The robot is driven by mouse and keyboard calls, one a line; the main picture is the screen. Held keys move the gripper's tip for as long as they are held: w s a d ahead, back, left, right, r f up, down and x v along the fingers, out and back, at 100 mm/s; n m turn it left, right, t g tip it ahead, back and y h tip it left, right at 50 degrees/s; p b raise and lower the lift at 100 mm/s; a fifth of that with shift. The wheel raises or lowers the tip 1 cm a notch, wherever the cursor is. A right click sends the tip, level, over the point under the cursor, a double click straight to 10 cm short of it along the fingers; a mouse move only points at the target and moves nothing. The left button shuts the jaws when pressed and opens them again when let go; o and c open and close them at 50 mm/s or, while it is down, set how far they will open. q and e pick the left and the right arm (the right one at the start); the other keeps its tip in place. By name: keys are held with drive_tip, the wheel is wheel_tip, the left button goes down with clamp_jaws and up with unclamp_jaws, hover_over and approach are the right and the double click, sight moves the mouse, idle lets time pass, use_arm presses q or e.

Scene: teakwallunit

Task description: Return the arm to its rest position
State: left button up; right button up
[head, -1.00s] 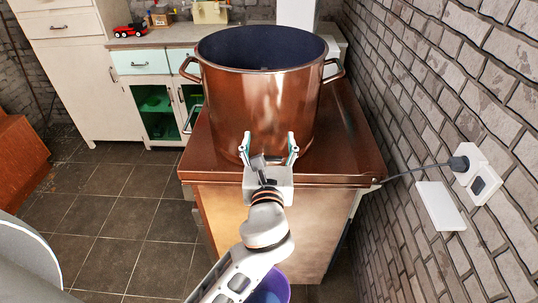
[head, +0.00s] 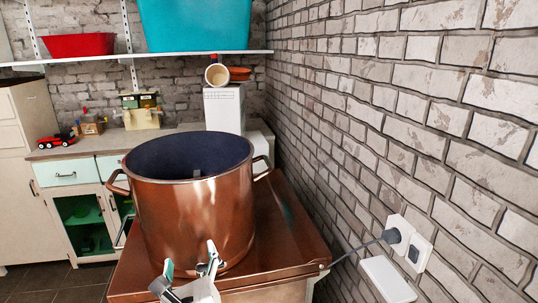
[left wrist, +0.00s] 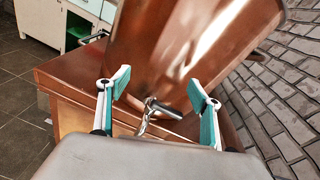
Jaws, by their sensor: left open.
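My left gripper (head: 190,262) is at the bottom of the head view, in front of a large copper-coloured pot (head: 195,220). Its two fingers with teal pads are spread apart. In the left wrist view the open fingers (left wrist: 160,97) point toward the pot's lower wall (left wrist: 175,45). A small grey metal handle or spout (left wrist: 163,108) shows between them; I cannot tell whether it is fixed to the pot. Nothing is clamped between the pads. Most of my left arm is below the head view's edge. My right gripper is not in view.
The pot stands on a brown-topped cabinet (head: 290,235) against a brick wall (head: 400,130) with a socket and plug (head: 393,235). A shelf (head: 190,57) with a turquoise bin (head: 195,25) and red tub (head: 78,45) hangs behind. A counter with a red toy car (head: 55,140) is at left.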

use_arm(q)
drive_tip(key=s+a+f+n+g, duration=0.4)
drive_tip(key=s+a+f+n, duration=0.45)
drive_tip(key=s+n, duration=0.2)
drive_tip(key=s+a+f+n+g, duration=0.4)
drive_tip(key=s+a+f+n, duration=0.3)
drive_tip(key=s+f+n, duration=0.35)
drive_tip(key=d+f+n+t+h, duration=0.2)
drive_tip(key=d+f+h, duration=0.5)
drive_tip(key=d+f, duration=0.7)
drive_tip(key=shift+w+f+n+t, duration=0.4)
drive_tip(key=shift+w+f+n, duration=0.05)
drive_tip(key=shift+f+n, duration=0.5)
